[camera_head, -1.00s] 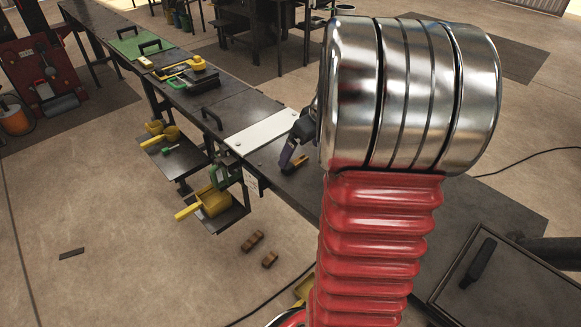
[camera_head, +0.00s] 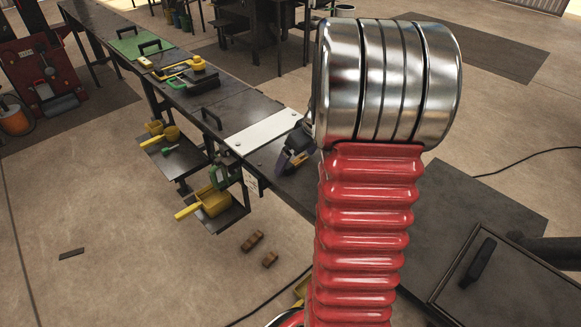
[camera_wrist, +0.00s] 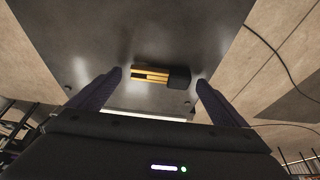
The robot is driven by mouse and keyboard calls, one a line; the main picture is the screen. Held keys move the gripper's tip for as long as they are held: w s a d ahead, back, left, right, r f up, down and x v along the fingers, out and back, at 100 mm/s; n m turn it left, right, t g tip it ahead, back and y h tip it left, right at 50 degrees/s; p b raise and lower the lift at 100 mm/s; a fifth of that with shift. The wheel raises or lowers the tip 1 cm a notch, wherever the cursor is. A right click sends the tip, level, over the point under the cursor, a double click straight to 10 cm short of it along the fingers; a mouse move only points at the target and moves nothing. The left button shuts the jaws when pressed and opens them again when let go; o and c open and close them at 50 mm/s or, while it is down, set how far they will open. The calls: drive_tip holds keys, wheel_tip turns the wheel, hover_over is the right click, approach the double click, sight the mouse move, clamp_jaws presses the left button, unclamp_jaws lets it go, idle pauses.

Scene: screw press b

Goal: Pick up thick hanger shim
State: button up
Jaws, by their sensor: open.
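A small brass-yellow slotted piece with a dark block at its right end, seemingly the thick hanger shim (camera_wrist: 150,75), lies on the dark bench top in the wrist view. My gripper (camera_wrist: 159,78) is open, with one purple-grey finger on each side of the piece and visible gaps to both. Nothing is held. How high the fingertips are above the bench is hard to tell. In the head view my gripper (camera_head: 291,157) is low over the bench beside the white plate, and it mostly hides the piece there.
A white plate (camera_head: 264,133) lies on the long dark bench. Farther along are a black handle (camera_head: 211,117), yellow tools (camera_head: 180,70) and a green mat (camera_head: 137,43). Yellow scoops (camera_head: 213,202) rest on a lower shelf. Two brown blocks (camera_head: 252,241) lie on the floor.

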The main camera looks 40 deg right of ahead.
sight(297, 163)
drive_tip(key=shift+c, duration=0.5)
drive_tip(key=c, duration=1.1)
drive_tip(key=shift+r, duration=0.15)
wheel_tip(297, 163, up, 10)
idle(0.5)
